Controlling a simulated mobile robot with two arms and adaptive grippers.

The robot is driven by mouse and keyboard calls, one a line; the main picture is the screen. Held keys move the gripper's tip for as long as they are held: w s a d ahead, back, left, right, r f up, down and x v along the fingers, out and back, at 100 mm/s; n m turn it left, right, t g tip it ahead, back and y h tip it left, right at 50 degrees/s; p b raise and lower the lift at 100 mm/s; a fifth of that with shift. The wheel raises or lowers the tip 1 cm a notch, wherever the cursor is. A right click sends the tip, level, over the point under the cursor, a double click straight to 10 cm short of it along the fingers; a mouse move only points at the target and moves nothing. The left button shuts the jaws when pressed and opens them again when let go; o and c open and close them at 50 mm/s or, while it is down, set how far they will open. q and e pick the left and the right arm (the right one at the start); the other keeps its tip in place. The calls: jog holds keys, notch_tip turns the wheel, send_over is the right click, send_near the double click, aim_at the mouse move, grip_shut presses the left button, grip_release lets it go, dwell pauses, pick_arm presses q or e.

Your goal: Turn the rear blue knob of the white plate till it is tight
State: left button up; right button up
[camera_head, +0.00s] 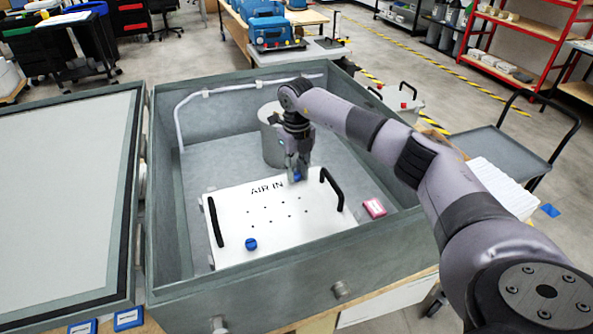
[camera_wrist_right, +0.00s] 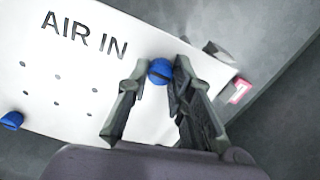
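The white plate (camera_head: 262,216), marked AIR IN, lies in the grey open case and also shows in the right wrist view (camera_wrist_right: 75,62). Its rear blue knob (camera_head: 297,177) is at the far edge, by the black handle on the right. In the right wrist view this knob (camera_wrist_right: 160,70) sits between my right fingertips, with a finger against each side. My right gripper (camera_head: 298,163) reaches down on it from above and is shut on it. The front blue knob (camera_head: 251,244) is at the plate's near edge and also shows in the wrist view (camera_wrist_right: 12,120). My left gripper is not in view.
Two black handles (camera_head: 216,222) (camera_head: 332,188) stand up from the plate. A grey cylinder (camera_head: 271,140) stands behind it in the case. A pink block (camera_head: 374,207) lies right of the plate. The case walls (camera_head: 152,215) rise all round.

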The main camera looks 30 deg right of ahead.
aim_at(297, 174)
jog(key=o, duration=0.5)
jog(key=shift+c, duration=0.2)
notch_tip(297, 174, up, 12)
dwell(0.4)
dwell(0.4)
